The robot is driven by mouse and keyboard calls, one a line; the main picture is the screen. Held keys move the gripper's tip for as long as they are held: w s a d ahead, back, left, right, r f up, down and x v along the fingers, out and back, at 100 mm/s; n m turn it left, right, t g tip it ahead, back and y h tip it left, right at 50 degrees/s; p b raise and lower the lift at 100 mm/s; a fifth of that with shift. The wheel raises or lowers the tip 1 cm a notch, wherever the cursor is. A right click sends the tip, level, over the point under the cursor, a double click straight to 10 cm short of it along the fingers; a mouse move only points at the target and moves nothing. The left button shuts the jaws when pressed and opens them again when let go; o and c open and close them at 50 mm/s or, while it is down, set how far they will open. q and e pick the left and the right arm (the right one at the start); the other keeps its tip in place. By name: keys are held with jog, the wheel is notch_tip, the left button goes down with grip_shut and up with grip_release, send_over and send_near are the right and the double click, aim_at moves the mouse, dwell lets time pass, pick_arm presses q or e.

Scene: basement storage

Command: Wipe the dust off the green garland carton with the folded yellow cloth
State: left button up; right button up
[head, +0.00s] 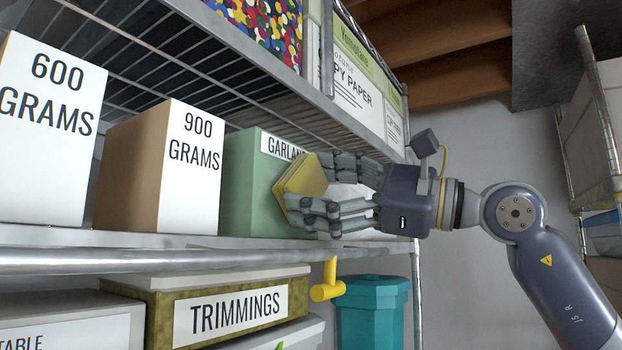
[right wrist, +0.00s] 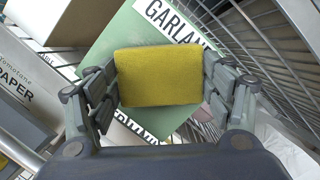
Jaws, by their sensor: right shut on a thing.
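The green garland carton (head: 240,195) stands on the middle wire shelf in the head view, with a white "GARLAND" label on its upper front. It also shows in the right wrist view (right wrist: 110,40), behind the cloth. My right gripper (head: 310,190) is shut on the folded yellow cloth (head: 300,180), which fills the space between its fingers in the right wrist view (right wrist: 158,77). The cloth is at the carton's labelled face; whether it touches cannot be told. Fingers and cloth hide part of that face. No dust can be made out. My left gripper is not in view.
A "900 GRAMS" box (head: 190,170) and a "600 GRAMS" box (head: 50,130) stand left of the carton. The upper shelf edge (head: 270,75) runs above. Below are a "TRIMMINGS" box (head: 240,312), a yellow hook-like piece (head: 327,285) and a teal bin (head: 372,312).

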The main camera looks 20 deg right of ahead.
aim_at(324, 192)
jog(key=shift+w+d, duration=0.35)
jog(key=shift+d, duration=0.1)
jog(key=shift+w+d+r+p, duration=0.15)
jog(key=shift+w+d+p, duration=0.45)
jog(key=shift+d+p, duration=0.1)
jog(key=shift+w+d+f, duration=0.1)
jog(key=shift+d+f, duration=0.05)
jog(key=shift+f, duration=0.1)
jog(key=shift+s+a+r, duration=0.1)
jog(key=shift+s+a, duration=0.65)
jog(key=shift+a, duration=0.2)
jog(key=shift+s+a+b, duration=0.4)
jog(key=shift+a, duration=0.1)
jog(key=shift+s+a+b, duration=0.35)
jog(key=shift+s+a, duration=0.55)
jog(key=shift+a, duration=0.3)
jog(key=shift+s+a+b, duration=0.35)
jog(key=shift+s+a, duration=0.55)
jog(key=shift+a, duration=0.25)
jog(key=shift+d, duration=0.1)
